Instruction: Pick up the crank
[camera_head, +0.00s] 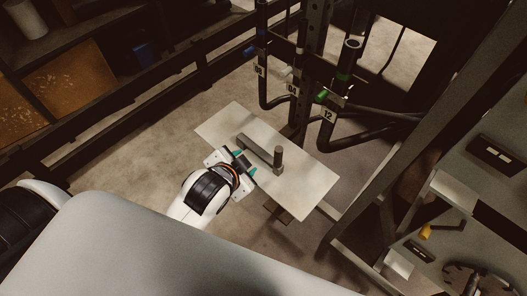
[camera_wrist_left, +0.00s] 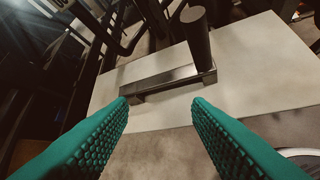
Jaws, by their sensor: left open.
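The crank (camera_head: 258,148) lies on a pale plate (camera_head: 305,185) in the head view. It has a flat dark metal bar with a cylindrical handle standing up at its right end. My left gripper (camera_head: 246,162) is at the plate's near edge, close to the crank and apart from it. In the left wrist view the two green ridged fingers (camera_wrist_left: 160,120) are open with nothing between them. The crank (camera_wrist_left: 160,82) lies beyond the fingertips there, its bar running across the gap and its handle at the upper right. My right gripper is not in view.
Behind the plate stands a dark post with hanging hoses (camera_head: 325,130) and number tags. A dark frame and a machine panel (camera_head: 490,155) are at the right. Shelving (camera_head: 75,85) is at the upper left. Bare floor lies left of the plate.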

